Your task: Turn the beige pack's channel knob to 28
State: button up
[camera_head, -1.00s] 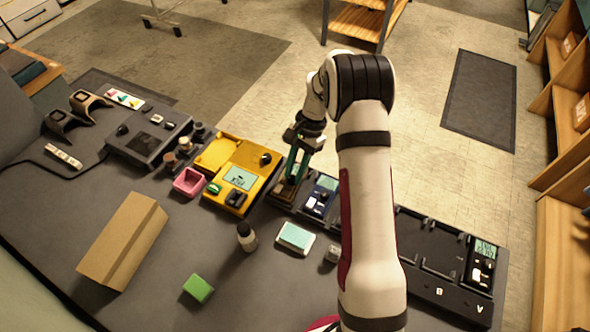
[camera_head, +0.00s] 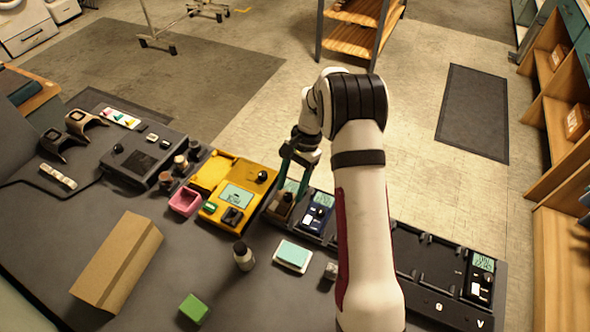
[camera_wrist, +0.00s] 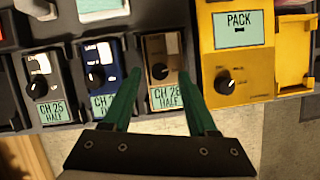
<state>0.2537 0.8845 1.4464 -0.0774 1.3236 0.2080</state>
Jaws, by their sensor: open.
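The beige pack (camera_wrist: 151,50) stands in the dock between a blue pack (camera_wrist: 98,52) and a yellow unit in the wrist view. Its dark round channel knob (camera_wrist: 160,71) has a pale pointer mark. Its small screen reads HALF with a channel that looks like 28; the last digit is blurry. In the head view the beige pack (camera_head: 280,208) sits below my fingers. My gripper (camera_wrist: 160,74) is open and empty, its green fingers on either side of the knob in the picture, apart from it. My gripper in the head view (camera_head: 294,186) is above the pack.
A grey pack (camera_wrist: 40,75) reading CH 25 stands beyond the blue one. The yellow unit (camera_wrist: 205,55) with its PACK screen and knob is close beside the beige pack. A dark bottle (camera_head: 243,256) and a teal-topped block (camera_head: 292,256) stand in front of the row.

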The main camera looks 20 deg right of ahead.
jog(key=v, duration=1.5)
jog(key=shift+a, duration=0.1)
